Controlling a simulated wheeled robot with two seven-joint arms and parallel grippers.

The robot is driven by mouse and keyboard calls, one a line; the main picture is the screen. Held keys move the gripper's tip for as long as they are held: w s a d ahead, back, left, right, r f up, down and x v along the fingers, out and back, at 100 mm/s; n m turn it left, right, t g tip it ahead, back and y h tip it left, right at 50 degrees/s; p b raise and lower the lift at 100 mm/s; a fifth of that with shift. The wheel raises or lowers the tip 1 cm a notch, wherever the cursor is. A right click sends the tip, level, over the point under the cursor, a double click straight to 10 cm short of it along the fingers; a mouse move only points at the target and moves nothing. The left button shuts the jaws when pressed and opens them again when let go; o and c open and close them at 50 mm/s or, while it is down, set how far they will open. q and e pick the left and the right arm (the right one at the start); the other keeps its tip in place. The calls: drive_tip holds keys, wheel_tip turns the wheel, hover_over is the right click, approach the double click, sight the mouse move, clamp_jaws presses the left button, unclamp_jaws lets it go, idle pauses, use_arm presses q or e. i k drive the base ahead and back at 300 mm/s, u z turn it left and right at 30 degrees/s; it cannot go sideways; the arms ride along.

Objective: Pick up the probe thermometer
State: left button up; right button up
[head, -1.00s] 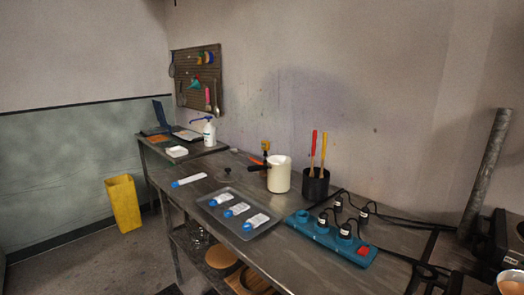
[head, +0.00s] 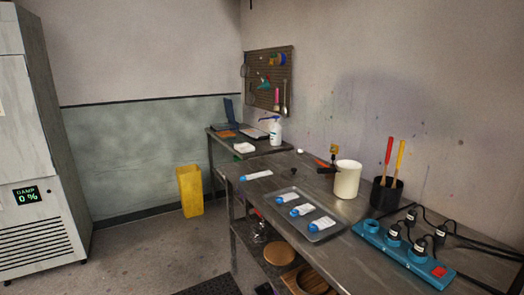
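I cannot clearly make out a probe thermometer. A small yellow-and-orange item (head: 333,150) stands behind the black handle of a white pot (head: 347,179) on the long metal table (head: 350,262); it is too small to identify. Three blue-capped tubes with white labels, one of them this tube (head: 302,210), lie on a grey tray (head: 325,237). Another blue-capped tube (head: 257,175) lies on the table to the left of the tray. Neither of my grippers is in view.
A blue power strip (head: 402,262) with plugs and cables fills the table's right part. A black pot (head: 385,195) holds red and yellow sticks. A yellow bin (head: 190,191) stands on the floor. A cabinet (head: 35,150) reading "DAMP 0 %" stands left. Floor between is clear.

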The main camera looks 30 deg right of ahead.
sight(334, 150)
drive_tip(key=u, duration=0.2)
drive_tip(key=i, duration=4.8)
drive_tip(key=z, duration=4.55)
